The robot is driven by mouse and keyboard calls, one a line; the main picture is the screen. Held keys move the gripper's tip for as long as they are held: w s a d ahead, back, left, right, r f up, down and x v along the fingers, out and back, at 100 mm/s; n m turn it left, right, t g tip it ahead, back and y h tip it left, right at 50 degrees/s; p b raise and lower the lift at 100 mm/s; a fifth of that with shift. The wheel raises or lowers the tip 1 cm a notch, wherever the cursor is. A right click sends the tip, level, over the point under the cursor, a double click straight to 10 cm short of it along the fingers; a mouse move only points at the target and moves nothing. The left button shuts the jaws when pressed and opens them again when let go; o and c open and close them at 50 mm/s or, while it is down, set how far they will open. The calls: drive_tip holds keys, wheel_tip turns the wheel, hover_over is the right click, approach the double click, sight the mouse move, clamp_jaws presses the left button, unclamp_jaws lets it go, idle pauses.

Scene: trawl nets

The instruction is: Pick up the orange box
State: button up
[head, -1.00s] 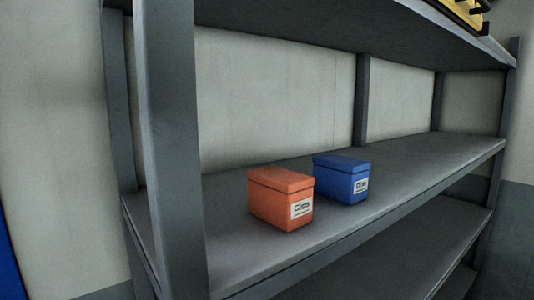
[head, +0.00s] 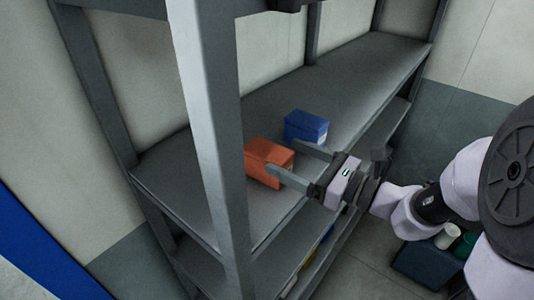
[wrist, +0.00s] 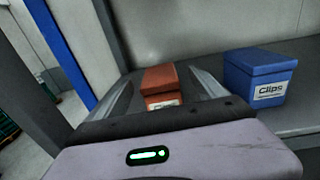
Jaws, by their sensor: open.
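The orange box (head: 262,158) sits upright on the grey middle shelf, near its front edge. In the wrist view the orange box (wrist: 161,82) shows between my two fingers, with its lower front and most of its label hidden by the gripper body. My gripper (head: 284,158) is open and reaches in from the right at the box. One finger overlaps the box's near side in the head view, and the other lies toward the blue box. I see gaps beside the box in the wrist view and no clear contact.
A blue box (head: 306,127) labelled "Clips" (wrist: 262,78) stands close to the right of the orange box. A grey shelf post (head: 207,140) rises at the left front. The shelf beyond the blue box is empty. A dark bin (head: 428,264) is on the floor at lower right.

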sight(268, 150)
drive_tip(key=x, duration=0.2)
drive_tip(key=p+x, duration=0.1)
drive_tip(key=x, duration=0.1)
drive_tip(key=p+x, duration=0.1)
drive_tip(key=x, duration=0.1)
drive_tip(key=shift+a+f, duration=0.15)
drive_tip(key=shift+f, duration=0.1)
drive_tip(key=shift+s, duration=0.15)
drive_tip(key=shift+c, duration=1.1)
drive_tip(key=c, duration=1.5)
drive_tip(key=shift+r, duration=0.1)
